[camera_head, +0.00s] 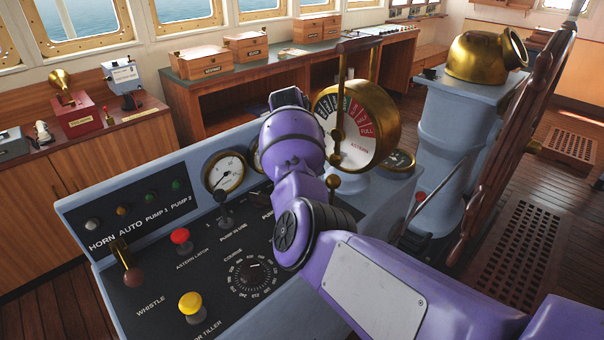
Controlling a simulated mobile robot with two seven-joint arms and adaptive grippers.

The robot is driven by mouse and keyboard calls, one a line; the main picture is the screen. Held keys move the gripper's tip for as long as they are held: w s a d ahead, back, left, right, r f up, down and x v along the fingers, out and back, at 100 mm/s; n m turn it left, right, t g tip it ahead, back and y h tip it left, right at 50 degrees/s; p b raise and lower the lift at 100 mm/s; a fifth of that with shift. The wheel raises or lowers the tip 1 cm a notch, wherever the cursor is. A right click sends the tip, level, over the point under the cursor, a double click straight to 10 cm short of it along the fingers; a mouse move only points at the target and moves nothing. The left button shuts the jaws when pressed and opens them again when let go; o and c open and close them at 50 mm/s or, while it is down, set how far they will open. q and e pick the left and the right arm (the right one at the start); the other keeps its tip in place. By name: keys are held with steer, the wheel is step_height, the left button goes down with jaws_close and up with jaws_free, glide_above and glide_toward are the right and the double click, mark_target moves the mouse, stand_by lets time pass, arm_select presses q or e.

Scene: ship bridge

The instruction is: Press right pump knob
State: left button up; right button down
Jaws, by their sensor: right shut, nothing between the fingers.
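The sloped control console (130,310) fills the lower left. A black-topped lever (224,196) stands by the "PUMP IN USE" label. A second label starting "PU" (268,213) is partly covered by my arm, and any knob there is hidden. Small green lights (149,197) sit above the PUMP 1 and PUMP 2 labels. My right arm reaches in from the lower right over the console. My left gripper is out of view.
A red knob (181,237), a yellow knob (190,303) and the whistle lever (130,267) stand on the console. A round gauge (224,171) and the brass telegraph (385,120) rise behind. A wooden wheel (515,130) and brass-topped pedestal (450,140) stand at right.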

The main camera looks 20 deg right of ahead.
steer(key=r, duration=0.2)
steer(key=a+r, duration=0.1)
steer(key=shift+w+r, duration=0.35)
steer(key=shift+w, duration=0.05)
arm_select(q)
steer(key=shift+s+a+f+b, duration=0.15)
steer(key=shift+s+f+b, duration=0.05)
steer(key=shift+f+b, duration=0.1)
arm_select(e)
steer(key=v, duration=0.6)
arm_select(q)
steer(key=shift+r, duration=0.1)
arm_select(e)
steer(key=shift+d+r, duration=0.1)
